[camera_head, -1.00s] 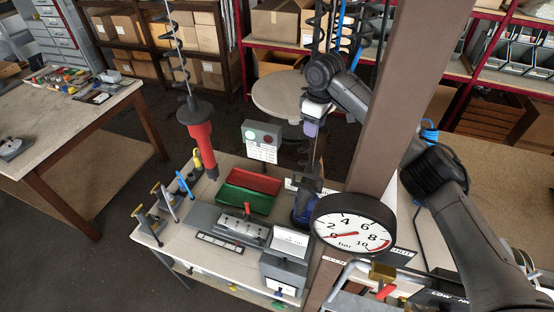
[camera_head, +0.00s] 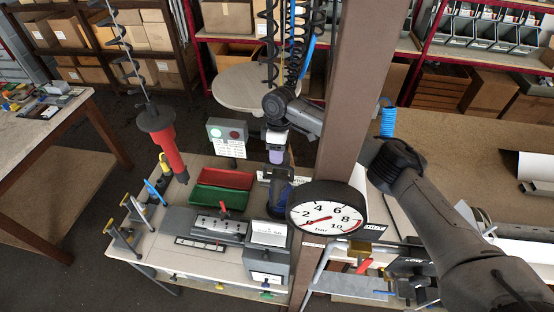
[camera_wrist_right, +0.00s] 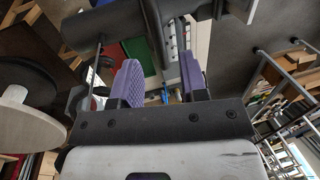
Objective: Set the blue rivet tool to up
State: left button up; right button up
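The blue rivet tool (camera_head: 280,198) stands on the bench, dark blue at its lower part, just left of the brown post. My right gripper (camera_head: 277,157), with purple fingers, is above it and points down. In the right wrist view the two fingers of my right gripper (camera_wrist_right: 160,80) stand apart. A dark body lies beyond their tips in that view, and I cannot tell whether it is the tool or whether the fingers touch it. My left gripper is not in view.
The post (camera_head: 352,110) and a pressure gauge (camera_head: 326,212) stand right of the tool. Red (camera_head: 224,178) and green (camera_head: 215,198) bins, a grey fixture (camera_head: 215,223) and a grey box (camera_head: 268,250) surround it. A red hanging tool (camera_head: 170,152) is at left.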

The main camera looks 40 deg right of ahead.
jog(key=shift+s+a+f, duration=0.15)
jog(key=shift+f, duration=0.75)
jog(key=shift+s+a+f, duration=0.1)
jog(key=shift+f, duration=0.75)
jog(key=shift+c, duration=0.3)
grip_shut()
